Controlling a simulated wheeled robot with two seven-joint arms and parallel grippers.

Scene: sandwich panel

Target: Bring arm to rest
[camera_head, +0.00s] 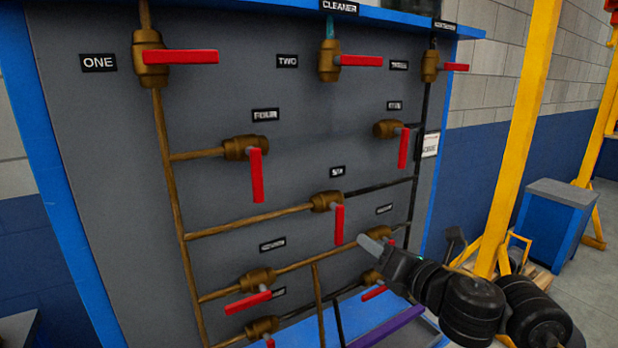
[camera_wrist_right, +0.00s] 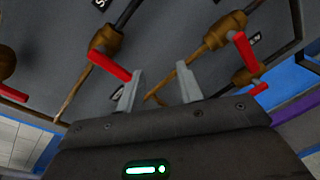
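My right arm comes in from the lower right of the head view. Its gripper (camera_head: 376,244) is in front of the lower right part of the valve panel (camera_head: 100,170). In the right wrist view the two fingers of the gripper (camera_wrist_right: 160,80) stand apart with nothing between them. The red handle of valve six (camera_head: 339,224) hangs down just left of the fingertips in the head view. A red handle (camera_wrist_right: 110,66) also shows left of the fingers in the wrist view; I see no clear contact. My left gripper is in neither view.
Several brass valves with red handles, such as valve one (camera_head: 180,56) and valve four (camera_head: 256,175), sit on brown and black pipes. A yellow post (camera_head: 520,130) and a blue cabinet (camera_head: 548,225) stand to the right. A purple bar (camera_head: 390,328) is below the panel.

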